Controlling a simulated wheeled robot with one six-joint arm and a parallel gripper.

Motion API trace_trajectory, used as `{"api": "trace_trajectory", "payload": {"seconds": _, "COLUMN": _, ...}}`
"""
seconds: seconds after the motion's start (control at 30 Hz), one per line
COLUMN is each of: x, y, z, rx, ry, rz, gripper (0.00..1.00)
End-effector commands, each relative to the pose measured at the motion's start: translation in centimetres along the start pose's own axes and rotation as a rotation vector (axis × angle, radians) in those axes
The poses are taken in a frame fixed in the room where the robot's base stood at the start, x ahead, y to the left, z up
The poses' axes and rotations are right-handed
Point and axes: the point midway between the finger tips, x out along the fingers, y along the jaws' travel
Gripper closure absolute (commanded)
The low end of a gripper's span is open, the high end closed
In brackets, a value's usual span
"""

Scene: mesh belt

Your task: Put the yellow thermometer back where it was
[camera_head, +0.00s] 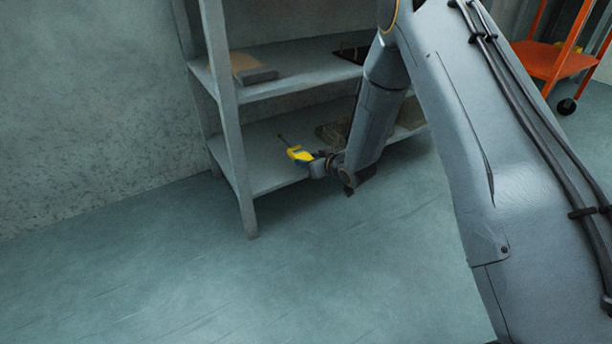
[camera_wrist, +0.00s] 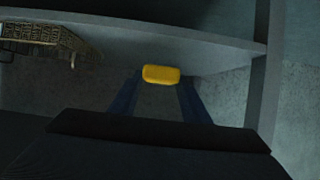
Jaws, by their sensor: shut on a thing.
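The yellow thermometer (camera_head: 300,154) has a thin dark probe pointing up and left in the head view. My gripper (camera_head: 316,163) is shut on it at the front of the shelf unit's lower shelf (camera_head: 262,150). In the wrist view the thermometer's yellow end (camera_wrist: 161,75) shows between the two dark fingers (camera_wrist: 158,98). In the head view it appears over the lower shelf, near the left post. I cannot tell whether it touches the shelf.
A woven basket-like thing (camera_wrist: 50,40) sits on the lower shelf to the left in the wrist view. The upper shelf (camera_head: 300,70) holds a flat brown and grey box (camera_head: 250,69). An orange cart (camera_head: 555,60) stands at the far right. Open floor (camera_head: 180,270) lies in front.

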Motion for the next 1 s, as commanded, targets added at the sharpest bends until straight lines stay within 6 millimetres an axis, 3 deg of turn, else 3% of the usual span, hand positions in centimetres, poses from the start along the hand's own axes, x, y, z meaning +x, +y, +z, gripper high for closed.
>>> {"api": "trace_trajectory", "payload": {"seconds": 0.43, "x": 2.6, "y": 0.1, "z": 5.1, "rx": 0.0, "ry": 0.001, "rz": 0.0, "gripper": 0.83}}
{"api": "trace_trajectory", "payload": {"seconds": 0.8, "x": 2.7, "y": 0.1, "z": 5.4, "rx": -0.001, "ry": 0.003, "rz": 0.0, "gripper": 0.83}}
{"api": "trace_trajectory", "payload": {"seconds": 0.83, "x": 2.7, "y": 0.1, "z": 5.4, "rx": -0.001, "ry": 0.002, "rz": 0.0, "gripper": 0.54}}
{"api": "trace_trajectory", "payload": {"seconds": 0.93, "x": 2.7, "y": 0.1, "z": 5.4, "rx": -0.001, "ry": 0.002, "rz": 0.0, "gripper": 0.39}}
{"api": "trace_trajectory", "payload": {"seconds": 1.0, "x": 2.7, "y": 0.1, "z": 5.4, "rx": -0.001, "ry": 0.002, "rz": 0.0, "gripper": 0.39}}
